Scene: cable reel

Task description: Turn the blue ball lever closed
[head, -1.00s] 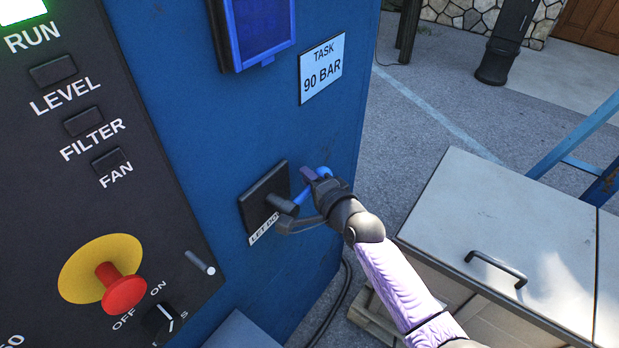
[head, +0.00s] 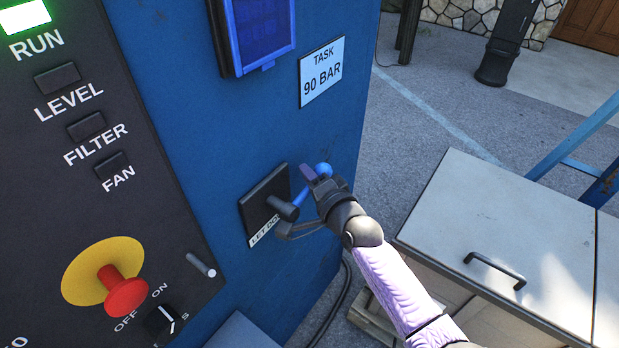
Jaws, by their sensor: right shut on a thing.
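The blue ball lever (head: 300,196) stands out from a dark square plate (head: 258,199) on the blue cabinet's side. Its stem slants up and right from a dark hub to a blue ball at the end. My right gripper (head: 312,190) is at the lever and shut on it, with one purplish finger just left of the ball. The fingers partly hide the stem, and the exact contact is hard to see. A label under the hub is partly covered by the gripper. My left gripper is out of view.
The control panel (head: 75,200) at left has a lit green RUN lamp, a red emergency button (head: 125,296) and a knob. A "TASK 90 BAR" sign (head: 321,72) is above the lever.

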